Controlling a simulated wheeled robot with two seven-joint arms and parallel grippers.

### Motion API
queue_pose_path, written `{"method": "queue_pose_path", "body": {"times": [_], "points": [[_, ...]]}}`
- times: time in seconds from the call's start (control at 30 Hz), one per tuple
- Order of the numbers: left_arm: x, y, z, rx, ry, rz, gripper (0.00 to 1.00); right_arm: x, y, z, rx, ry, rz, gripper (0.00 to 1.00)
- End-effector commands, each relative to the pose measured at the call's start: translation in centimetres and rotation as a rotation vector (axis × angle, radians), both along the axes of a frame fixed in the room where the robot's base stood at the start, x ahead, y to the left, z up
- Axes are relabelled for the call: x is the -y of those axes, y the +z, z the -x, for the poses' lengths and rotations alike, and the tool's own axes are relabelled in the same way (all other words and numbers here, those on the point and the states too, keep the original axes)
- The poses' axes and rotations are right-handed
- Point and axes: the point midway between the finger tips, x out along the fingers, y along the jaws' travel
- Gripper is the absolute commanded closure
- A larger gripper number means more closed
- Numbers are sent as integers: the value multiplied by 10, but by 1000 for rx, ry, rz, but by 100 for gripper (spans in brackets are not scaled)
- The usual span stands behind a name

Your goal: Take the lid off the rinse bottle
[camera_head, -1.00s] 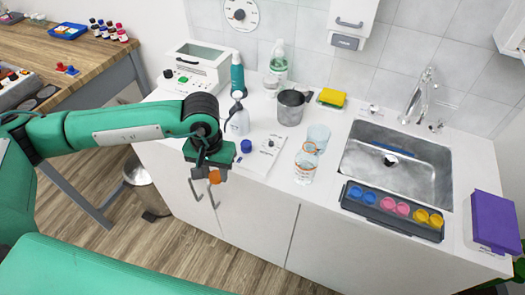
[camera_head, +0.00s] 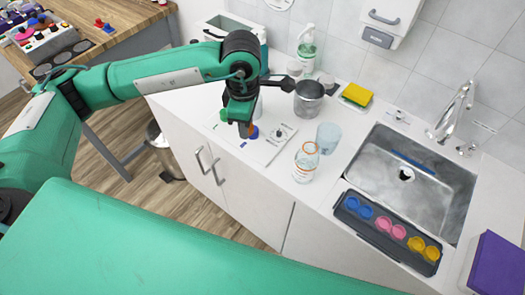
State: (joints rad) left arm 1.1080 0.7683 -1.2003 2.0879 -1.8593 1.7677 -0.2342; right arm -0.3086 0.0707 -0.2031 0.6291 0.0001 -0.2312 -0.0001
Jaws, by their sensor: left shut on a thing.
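The clear bottle with an orange neck ring (camera_head: 306,160), which I take as the rinse bottle, stands upright on the white counter (camera_head: 325,205); its mouth looks uncovered. My left gripper (camera_head: 244,130) is to its left, apart from it, pointing down above a flat white sheet (camera_head: 270,146). It is shut on a small orange lid (camera_head: 243,131). I cannot tell whether the lid touches the sheet. A blue cap (camera_head: 254,133) shows just beside the lid. My right gripper is not in view.
A clear blue cup (camera_head: 328,138) stands right behind the bottle, and a metal cup (camera_head: 308,98) farther back. A dark tray of coloured pots (camera_head: 385,245) lies before the sink (camera_head: 440,195). A pump bottle (camera_head: 307,48) stands at the wall. The arm hides part of the back left.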

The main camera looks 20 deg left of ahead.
Motion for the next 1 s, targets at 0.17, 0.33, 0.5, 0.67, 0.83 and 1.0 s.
{"method": "queue_pose_path", "body": {"times": [0.17, 0.33, 0.5, 0.67, 0.83, 1.0], "points": [[7, 14, -4, 6, 336, 6, 96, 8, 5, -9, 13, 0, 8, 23], [12, 27, -8, 9, 659, 10, 96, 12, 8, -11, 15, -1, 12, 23], [17, 39, -11, 10, 984, 15, 96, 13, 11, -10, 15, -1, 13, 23], [22, 51, -13, 11, 1288, 20, 96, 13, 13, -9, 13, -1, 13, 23], [27, 64, -16, 10, 1612, 23, 96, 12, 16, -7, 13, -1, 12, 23], [31, 76, -18, 9, 1923, 25, 96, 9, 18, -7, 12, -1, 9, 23]]}}
